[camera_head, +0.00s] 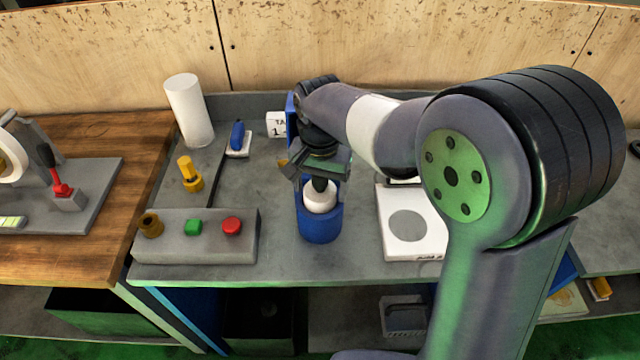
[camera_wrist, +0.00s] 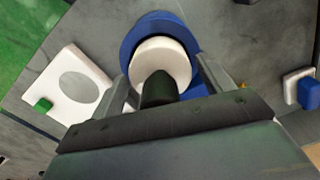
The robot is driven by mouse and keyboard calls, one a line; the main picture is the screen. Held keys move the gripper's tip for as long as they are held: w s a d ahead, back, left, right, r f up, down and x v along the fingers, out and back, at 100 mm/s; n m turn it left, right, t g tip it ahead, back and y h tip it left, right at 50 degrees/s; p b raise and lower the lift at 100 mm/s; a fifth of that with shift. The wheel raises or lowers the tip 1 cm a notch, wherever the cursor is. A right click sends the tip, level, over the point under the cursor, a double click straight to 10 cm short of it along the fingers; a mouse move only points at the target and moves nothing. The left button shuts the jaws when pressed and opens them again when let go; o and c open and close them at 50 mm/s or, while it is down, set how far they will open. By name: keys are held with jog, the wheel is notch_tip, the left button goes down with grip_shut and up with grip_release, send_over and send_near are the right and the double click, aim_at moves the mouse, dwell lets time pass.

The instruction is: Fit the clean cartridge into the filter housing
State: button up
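A white cartridge (camera_head: 320,197) with a dark knob on top stands upright in the blue filter housing (camera_head: 320,224) at the middle of the bench. Its upper part shows above the housing rim; how deep it sits is hidden. In the wrist view the white cartridge (camera_wrist: 172,57) lies inside the blue ring of the housing (camera_wrist: 128,43). My gripper (camera_head: 319,178) is just above the housing, pointing down. In the wrist view its fingers (camera_wrist: 163,82) are wide apart on either side of the dark knob, with clear space between them and the knob.
A white plate with a grey circle (camera_head: 407,226) lies empty to the right. A control box (camera_head: 197,250) with green and red buttons is at the front left. A tall white cylinder (camera_head: 190,112), a yellow fitting (camera_head: 190,175) and a blue item (camera_head: 238,136) stand behind it.

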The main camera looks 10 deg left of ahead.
jog(key=shift+o, duration=0.6)
jog(key=shift+r, duration=0.1)
notch_tip(320, 180, up, 12)
jog(key=shift+r, duration=0.1)
notch_tip(320, 180, down, 12)
jog(key=shift+f, duration=0.2)
jog(key=shift+w+r+p, duration=0.1)
jog(key=shift+r+p, duration=0.5)
jog(key=shift+r, duration=0.1)
jog(key=shift+r+p, duration=0.65)
jog(key=shift+r, duration=0.2)
